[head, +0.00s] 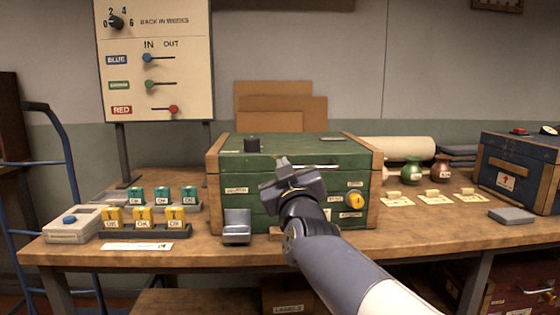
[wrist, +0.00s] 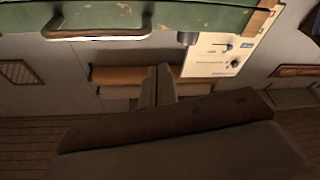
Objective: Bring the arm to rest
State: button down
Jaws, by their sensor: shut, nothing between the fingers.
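My gripper (head: 283,162) is in front of the green wooden chest (head: 232,164) in the head view, with its fingers pointing up. Its fingers (wrist: 158,75) are together in the wrist view, with nothing between them. My arm reaches in from the lower right and covers part of the chest's front. The chest also shows along the top of the wrist view (wrist: 210,18), with a metal handle (wrist: 95,35). I cannot tell the exact gap between gripper and chest.
The wooden table (head: 410,243) carries yellow and teal labelled blocks (head: 145,215), a grey button box (head: 75,225) and a blue chest (head: 515,165). A switch board (head: 185,60) stands behind at left. Tags (head: 432,200) and jars (head: 411,172) lie right.

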jog(key=s+f, duration=0.3)
jog(key=s, duration=0.2)
jog(key=shift+s+d+f, duration=0.25)
jog(key=shift+s, duration=0.1)
jog(key=d+b+x, duration=0.1)
jog(key=b+x, duration=0.1)
jog(key=x, duration=0.7)
jog(key=shift+w+f, duration=0.2)
jog(key=shift+w, duration=0.2)
